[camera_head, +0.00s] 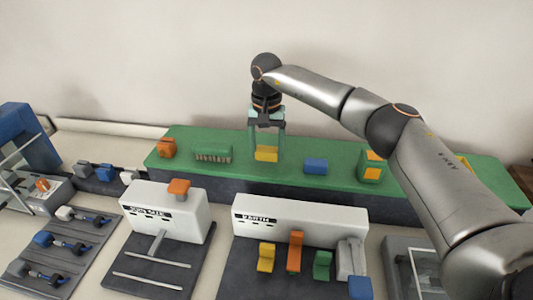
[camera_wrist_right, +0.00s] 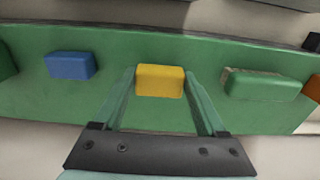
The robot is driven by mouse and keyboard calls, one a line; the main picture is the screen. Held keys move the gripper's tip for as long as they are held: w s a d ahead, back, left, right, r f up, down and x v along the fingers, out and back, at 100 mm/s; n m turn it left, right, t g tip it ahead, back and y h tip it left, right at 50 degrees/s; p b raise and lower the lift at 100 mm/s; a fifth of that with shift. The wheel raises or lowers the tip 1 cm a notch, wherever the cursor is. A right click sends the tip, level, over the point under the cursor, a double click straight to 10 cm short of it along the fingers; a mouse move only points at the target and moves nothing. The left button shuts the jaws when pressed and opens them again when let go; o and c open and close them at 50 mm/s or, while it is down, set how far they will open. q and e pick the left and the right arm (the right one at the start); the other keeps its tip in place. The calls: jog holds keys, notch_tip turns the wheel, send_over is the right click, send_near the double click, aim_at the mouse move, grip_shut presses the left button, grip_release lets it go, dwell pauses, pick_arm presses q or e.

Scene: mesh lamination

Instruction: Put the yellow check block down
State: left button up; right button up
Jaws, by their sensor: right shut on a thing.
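The yellow check block (camera_head: 266,154) is between the fingers of my right gripper (camera_head: 267,150), at the green shelf top (camera_head: 335,155). In the right wrist view the yellow block (camera_wrist_right: 160,81) sits between the two fingertips of the gripper (camera_wrist_right: 162,85), which is shut on it. The block is level and right at the green surface; I cannot tell whether it touches it. My left gripper is not in view.
On the green surface, a green brush-like block (camera_head: 212,154) and an orange block (camera_head: 166,147) are to the left; a blue block (camera_head: 316,166) and a green-and-orange block (camera_head: 371,166) are to the right. White labelled housings (camera_head: 300,222) stand in front. Free green surface lies around the yellow block.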

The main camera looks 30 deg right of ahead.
aim_at(267, 151)
jog(key=shift+f, duration=1.1)
jog(key=shift+f, duration=0.2)
jog(key=o, duration=1.3)
jog(key=shift+o, duration=0.2)
jog(key=shift+r, duration=0.15)
notch_tip(267, 151, up, 12)
jog(key=shift+r, duration=0.1)
